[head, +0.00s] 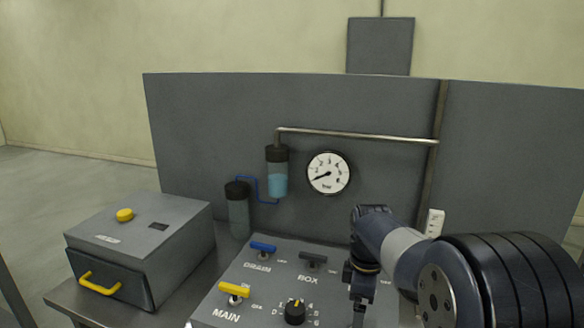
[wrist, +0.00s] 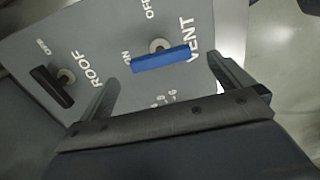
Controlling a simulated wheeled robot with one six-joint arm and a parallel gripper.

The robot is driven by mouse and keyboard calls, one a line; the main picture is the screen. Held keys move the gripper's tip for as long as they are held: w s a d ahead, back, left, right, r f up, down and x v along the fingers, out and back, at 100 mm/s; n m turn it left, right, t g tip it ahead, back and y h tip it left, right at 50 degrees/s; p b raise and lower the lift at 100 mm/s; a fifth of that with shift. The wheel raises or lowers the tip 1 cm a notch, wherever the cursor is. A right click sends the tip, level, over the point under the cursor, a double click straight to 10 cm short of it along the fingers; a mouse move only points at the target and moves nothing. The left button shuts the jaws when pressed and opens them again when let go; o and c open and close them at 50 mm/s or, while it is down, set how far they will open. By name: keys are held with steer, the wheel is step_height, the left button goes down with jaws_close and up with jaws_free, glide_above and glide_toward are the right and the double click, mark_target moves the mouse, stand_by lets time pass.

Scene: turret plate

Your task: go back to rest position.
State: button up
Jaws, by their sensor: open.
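My gripper (wrist: 163,68) is open in the wrist view, its two dark fingers spread apart. A blue handle (wrist: 161,59) labelled VENT shows between and beyond the fingers, on the grey panel; the fingers are not closed on it. A black handle (wrist: 52,87) labelled ROOF lies left of the left finger. In the head view my gripper (head: 359,300) points down over the right part of the switch panel (head: 215,308), its lower end near the bottom edge of the picture. My arm hides the panel's right side, including the VENT and ROOF handles.
The panel also carries a blue DRAIN handle (head: 263,247), a dark handle (head: 313,257), a yellow MAIN handle (head: 234,289) and a black knob (head: 295,311). A grey box (head: 170,240) stands left. A gauge (head: 328,173), pipe (head: 360,135) and cylinders (head: 277,172) stand behind.

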step_height(320, 180, up, 7)
step_height(320, 180, down, 11)
steer(key=m, duration=0.4)
steer(key=shift+r+m+b, duration=0.1)
steer(key=shift+m+b, duration=0.25)
steer(key=shift+m, duration=0.05)
steer(key=m+b, duration=0.1)
steer(key=m, duration=0.3)
steer(key=shift+m, duration=0.3)
steer(key=m+b, duration=0.2)
steer(key=m, duration=0.2)
steer(key=shift+m, duration=0.3)
steer(key=m+b, duration=0.2)
steer(key=m, duration=0.2)
steer(key=shift+r, duration=1.35)
steer(key=shift+s, duration=0.1)
